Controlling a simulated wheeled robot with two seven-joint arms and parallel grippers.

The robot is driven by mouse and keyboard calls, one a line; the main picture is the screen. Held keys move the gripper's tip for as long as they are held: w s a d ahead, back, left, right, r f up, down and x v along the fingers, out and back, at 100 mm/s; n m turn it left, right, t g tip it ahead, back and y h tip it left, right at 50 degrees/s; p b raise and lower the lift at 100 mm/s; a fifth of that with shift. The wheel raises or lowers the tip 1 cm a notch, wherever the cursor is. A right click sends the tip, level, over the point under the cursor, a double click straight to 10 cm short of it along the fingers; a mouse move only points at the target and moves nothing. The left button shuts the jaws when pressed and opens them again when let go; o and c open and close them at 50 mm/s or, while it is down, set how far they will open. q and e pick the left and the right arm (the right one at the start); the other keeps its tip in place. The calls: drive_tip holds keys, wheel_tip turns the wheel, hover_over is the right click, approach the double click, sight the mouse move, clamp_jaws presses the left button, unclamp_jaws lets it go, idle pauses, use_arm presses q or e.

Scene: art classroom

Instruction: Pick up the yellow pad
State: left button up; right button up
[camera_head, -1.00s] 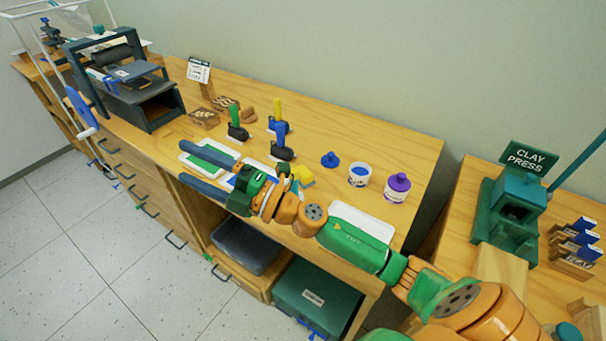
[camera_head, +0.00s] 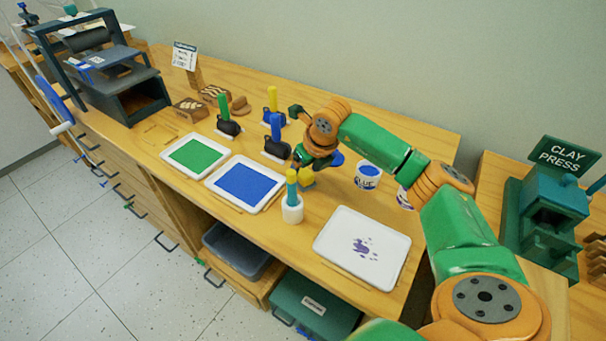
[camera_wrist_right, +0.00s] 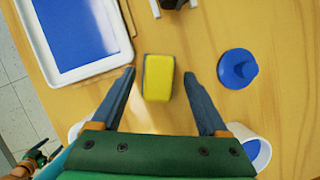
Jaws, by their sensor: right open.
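The yellow pad (camera_head: 308,179) lies on the wooden table, partly hidden by my right arm in the head view. In the right wrist view the yellow pad (camera_wrist_right: 159,78) shows whole, a small block with a dark strip along its left edge. My right gripper (camera_wrist_right: 159,73) is open, with one dark finger on each side of the pad and gaps between. I cannot tell how far above the table the fingertips are. In the head view my right gripper (camera_head: 301,152) points down over the pad and its fingers are mostly hidden.
A white cup (camera_head: 292,212) with a teal and yellow tool stands close to the pad. A blue paint tray (camera_head: 208,183), green paint tray (camera_head: 167,155) and purple-spotted tray (camera_head: 330,240) lie around.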

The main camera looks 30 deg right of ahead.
sight(305, 172)
drive_tip(key=shift+a, duration=0.15)
drive_tip(key=c, duration=0.3)
clamp_jaws()
drive_tip(key=shift+r, duration=0.1)
wheel_tip(305, 172, up, 10)
